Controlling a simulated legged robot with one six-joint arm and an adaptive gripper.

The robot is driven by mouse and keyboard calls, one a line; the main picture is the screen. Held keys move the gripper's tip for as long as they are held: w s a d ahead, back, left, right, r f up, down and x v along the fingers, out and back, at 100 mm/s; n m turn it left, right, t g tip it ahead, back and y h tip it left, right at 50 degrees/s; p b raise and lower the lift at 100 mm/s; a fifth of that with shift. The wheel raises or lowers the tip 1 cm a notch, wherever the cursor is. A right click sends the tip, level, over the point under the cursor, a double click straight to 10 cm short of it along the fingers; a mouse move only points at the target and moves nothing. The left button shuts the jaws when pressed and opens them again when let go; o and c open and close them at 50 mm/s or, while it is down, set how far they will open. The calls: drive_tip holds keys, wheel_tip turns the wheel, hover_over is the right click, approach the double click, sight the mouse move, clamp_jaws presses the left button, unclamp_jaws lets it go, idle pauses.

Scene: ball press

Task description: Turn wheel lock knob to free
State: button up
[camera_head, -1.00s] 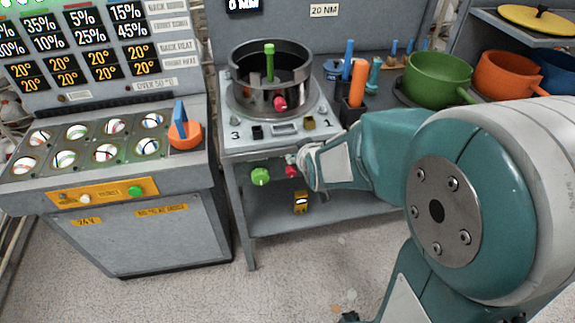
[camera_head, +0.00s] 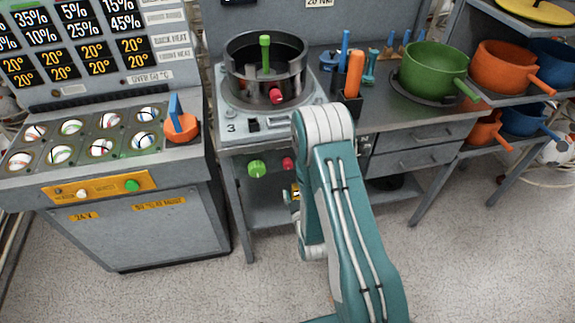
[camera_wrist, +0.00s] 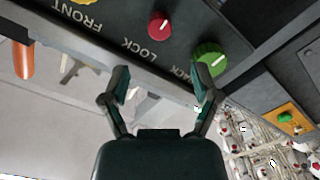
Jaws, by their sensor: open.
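A red knob (camera_wrist: 159,25) with a white pointer mark sits on a dark panel in the wrist view, beside the word LOCK. A green knob (camera_wrist: 210,57), also with a white mark, is right of it, near a label that I cannot fully read. In the head view the red knob (camera_head: 287,163) and the green knob (camera_head: 257,168) are on the front of the press bench. My gripper (camera_wrist: 162,80) is open and empty, its fingers apart below the red knob in the wrist view. The fingertips appear clear of the red knob. The head view does not clearly show them.
The press drum (camera_head: 240,85) stands above the knobs. Left is a cabinet (camera_head: 140,235) with an orange-and-blue handle (camera_head: 181,122). Right are a drawer bench and a green pot (camera_head: 433,70). The floor in front is open.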

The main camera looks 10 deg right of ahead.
sight(288, 167)
drive_tip(key=w, duration=1)
drive_tip(key=shift+w+f, duration=0.2)
clamp_jaws()
